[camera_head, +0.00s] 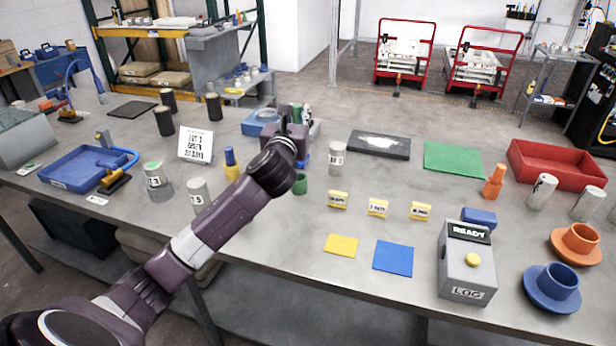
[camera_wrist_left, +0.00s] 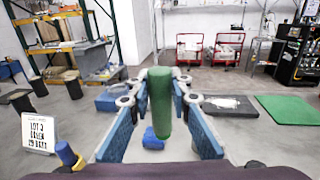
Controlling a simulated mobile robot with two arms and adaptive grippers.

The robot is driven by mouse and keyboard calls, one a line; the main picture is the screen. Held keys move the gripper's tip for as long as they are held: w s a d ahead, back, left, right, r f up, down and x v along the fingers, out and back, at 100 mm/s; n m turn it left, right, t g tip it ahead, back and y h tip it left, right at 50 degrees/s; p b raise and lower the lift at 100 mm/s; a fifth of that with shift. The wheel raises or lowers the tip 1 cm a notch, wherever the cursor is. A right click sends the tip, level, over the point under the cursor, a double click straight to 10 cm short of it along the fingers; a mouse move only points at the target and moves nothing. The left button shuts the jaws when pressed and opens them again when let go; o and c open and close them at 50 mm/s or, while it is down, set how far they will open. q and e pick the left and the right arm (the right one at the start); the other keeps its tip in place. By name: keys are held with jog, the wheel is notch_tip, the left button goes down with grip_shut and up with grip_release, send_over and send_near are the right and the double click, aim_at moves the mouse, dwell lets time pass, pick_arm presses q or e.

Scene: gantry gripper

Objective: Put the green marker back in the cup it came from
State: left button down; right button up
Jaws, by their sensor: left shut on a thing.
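My left gripper (camera_head: 296,120) is shut on the green marker, an upright green cylinder (camera_wrist_left: 160,100) between the blue finger pads in the left wrist view. It is held above the table, beyond my wrist in the head view. An orange cup on a saucer (camera_head: 577,242) and a blue cup on a saucer (camera_head: 552,287) stand at the right. A small green object (camera_head: 300,184) shows beside my forearm, partly hidden; I cannot tell whether it is a cup. My right gripper is in neither view.
A blue piece (camera_wrist_left: 153,138) lies below the marker. A lettered sign (camera_head: 195,144), grey cylinders (camera_head: 157,182) and a blue tray (camera_head: 85,167) stand left. Yellow labels (camera_head: 378,207), a READY box (camera_head: 466,265) and a red tray (camera_head: 556,165) are right. The front middle is fairly open.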

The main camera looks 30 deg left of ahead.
pick_arm(q)
notch_tip(320, 180, down, 6)
jog(key=shift+a+r, duration=0.15)
jog(key=shift+r, duration=0.1)
notch_tip(320, 180, down, 11)
jog(key=shift+r+b, duration=0.15)
jog(key=shift+b, duration=0.85)
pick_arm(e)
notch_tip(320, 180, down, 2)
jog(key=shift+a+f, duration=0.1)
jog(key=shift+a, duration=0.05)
pick_arm(q)
jog(key=shift+f, duration=0.2)
jog(key=c, duration=1.8)
grip_release()
jog(key=shift+o, duration=0.2)
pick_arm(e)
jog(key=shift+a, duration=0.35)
